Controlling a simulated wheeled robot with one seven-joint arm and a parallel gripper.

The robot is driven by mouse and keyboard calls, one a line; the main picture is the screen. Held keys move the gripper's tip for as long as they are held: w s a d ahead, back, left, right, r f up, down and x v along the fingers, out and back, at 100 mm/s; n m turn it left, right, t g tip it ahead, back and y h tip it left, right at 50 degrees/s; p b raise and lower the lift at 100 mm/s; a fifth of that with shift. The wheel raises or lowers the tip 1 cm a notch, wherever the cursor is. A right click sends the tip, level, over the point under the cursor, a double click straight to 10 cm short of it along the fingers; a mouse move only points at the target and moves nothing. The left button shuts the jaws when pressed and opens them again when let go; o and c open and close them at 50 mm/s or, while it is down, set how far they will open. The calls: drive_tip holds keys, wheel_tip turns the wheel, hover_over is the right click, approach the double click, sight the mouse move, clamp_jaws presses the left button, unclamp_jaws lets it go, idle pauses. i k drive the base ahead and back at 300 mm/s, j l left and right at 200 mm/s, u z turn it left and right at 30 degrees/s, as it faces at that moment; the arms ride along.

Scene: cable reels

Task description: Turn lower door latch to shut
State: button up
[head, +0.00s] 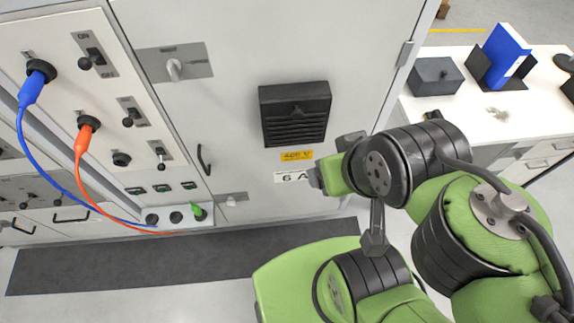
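The lower door latch (232,200) is a small pale handle on a grey plate, low on the left side of the large grey cabinet door (225,125). Its handle looks roughly sideways, but it is too small to tell its exact angle. The upper latch (174,68) is a similar handle on a grey plate near the top left of the door. My arm reaches in from the right, and its end (316,179) is before the door, right of the lower latch and apart from it in the picture. My gripper's fingers are not clearly visible.
A black vent box (295,113) and a dark door handle (204,160) stick out from the door. Blue (28,95) and orange (79,150) cables hang across the left panel. A dark mat (180,257) lies before the cabinet. A white desk (470,105) stands right.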

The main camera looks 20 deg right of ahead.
sight(231, 201)
drive_tip(key=k+j, duration=0.2)
drive_tip(key=j, duration=0.2)
drive_tip(key=k+j+z, duration=0.15)
drive_tip(key=j, duration=0.3)
drive_tip(key=k+j, duration=0.3)
drive_tip(key=k+j+z, duration=0.1)
drive_tip(key=k+j, duration=0.15)
drive_tip(key=j, duration=0.2)
